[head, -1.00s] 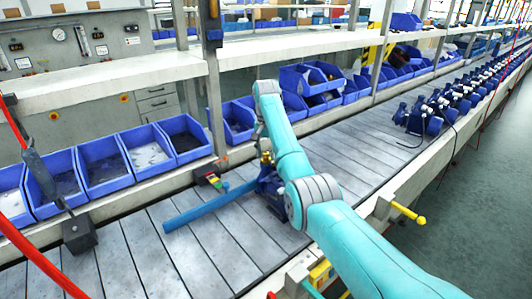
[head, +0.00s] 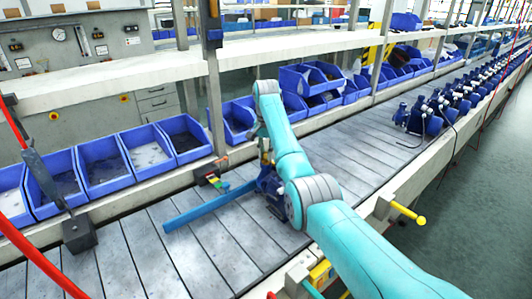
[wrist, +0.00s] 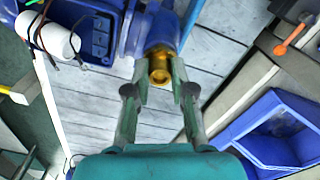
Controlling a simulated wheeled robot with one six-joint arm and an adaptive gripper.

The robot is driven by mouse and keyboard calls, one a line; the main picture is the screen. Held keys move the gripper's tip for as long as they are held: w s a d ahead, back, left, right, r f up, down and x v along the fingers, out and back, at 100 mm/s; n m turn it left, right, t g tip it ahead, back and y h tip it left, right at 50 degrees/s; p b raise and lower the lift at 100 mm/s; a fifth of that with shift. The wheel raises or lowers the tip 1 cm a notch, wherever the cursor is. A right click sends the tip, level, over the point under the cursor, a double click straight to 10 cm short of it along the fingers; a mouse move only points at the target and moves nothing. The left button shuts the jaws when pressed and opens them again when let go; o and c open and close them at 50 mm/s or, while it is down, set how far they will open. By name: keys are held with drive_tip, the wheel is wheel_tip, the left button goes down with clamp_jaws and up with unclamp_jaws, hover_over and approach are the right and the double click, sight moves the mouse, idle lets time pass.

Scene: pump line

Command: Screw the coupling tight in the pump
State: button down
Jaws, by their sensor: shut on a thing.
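The brass coupling (wrist: 159,66) sits at the mouth of a blue port on the pump (wrist: 130,35) in the wrist view. My gripper (wrist: 158,88) is shut on the coupling, with one finger on each side of it. How far the coupling is threaded in cannot be told. In the head view the blue pump (head: 268,183) stands on the slatted line beside a long blue bar, partly hidden by my arm. My gripper's fingers and the coupling cannot be made out clearly there.
Blue bins (head: 104,163) line the back edge of the conveyor (head: 140,250). More pumps (head: 425,115) stand in a row at the far right. A yellow-tipped handle (head: 408,213) juts from the front rail. The slats at the left are mostly clear.

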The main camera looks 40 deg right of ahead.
drive_tip(key=shift+m, duration=0.5)
drive_tip(key=shift+m, duration=1.7)
drive_tip(key=shift+m, duration=1.7)
drive_tip(key=shift+m, duration=1.7)
